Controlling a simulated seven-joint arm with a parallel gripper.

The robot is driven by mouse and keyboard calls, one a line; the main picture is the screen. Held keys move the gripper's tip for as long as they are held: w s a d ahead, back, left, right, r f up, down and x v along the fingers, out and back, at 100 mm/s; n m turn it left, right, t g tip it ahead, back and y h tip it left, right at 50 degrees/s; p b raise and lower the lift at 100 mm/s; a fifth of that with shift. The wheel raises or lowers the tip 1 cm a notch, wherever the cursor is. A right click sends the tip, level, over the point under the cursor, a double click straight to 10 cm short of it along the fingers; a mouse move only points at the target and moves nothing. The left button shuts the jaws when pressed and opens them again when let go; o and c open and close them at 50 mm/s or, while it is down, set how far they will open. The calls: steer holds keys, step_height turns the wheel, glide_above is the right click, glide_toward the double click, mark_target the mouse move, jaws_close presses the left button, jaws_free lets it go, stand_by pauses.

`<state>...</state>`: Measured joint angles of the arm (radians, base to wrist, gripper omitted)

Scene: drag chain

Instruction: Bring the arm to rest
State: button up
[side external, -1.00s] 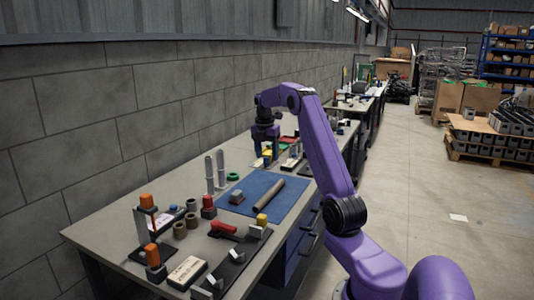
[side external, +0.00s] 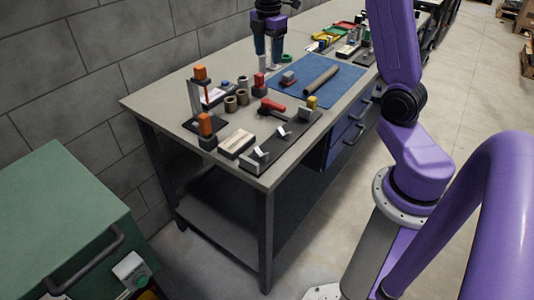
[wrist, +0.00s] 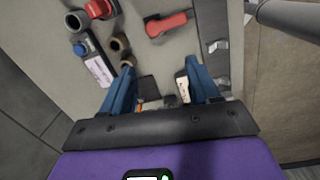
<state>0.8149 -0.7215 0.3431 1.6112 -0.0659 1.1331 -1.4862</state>
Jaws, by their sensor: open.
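My gripper (side external: 268,60) hangs fingers-down over the far side of the workbench (side external: 160,103), left of the blue mat (side external: 345,83) in the side external view. Its two blue fingers stand apart with nothing between them. In the wrist view my gripper (wrist: 160,68) also shows open and empty above the bench. A red-handled tool (wrist: 168,23) and several brown rings (wrist: 118,43) lie beyond its fingertips there. In the side external view the gripper hides part of the bench behind it, and its height above the bench is hard to tell.
Orange-topped posts (side external: 206,125), a red handle (side external: 270,106) and a dark strip with metal brackets (side external: 270,150) crowd the near end. A green cabinet (side external: 60,210) stands at lower left.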

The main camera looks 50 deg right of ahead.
steer(key=s+a+m, duration=0.1)
steer(key=s+a, duration=1.1)
steer(key=a, duration=0.5)
steer(key=s+a+f+m, duration=0.1)
steer(key=s+f, duration=0.1)
steer(key=s, duration=0.8)
steer(key=s+a+f+m+y, duration=0.1)
steer(key=s+a+f, duration=0.1)
steer(key=s, duration=0.7)
steer(key=shift+s+m, duration=0.3)
steer(key=shift+s, duration=0.1)
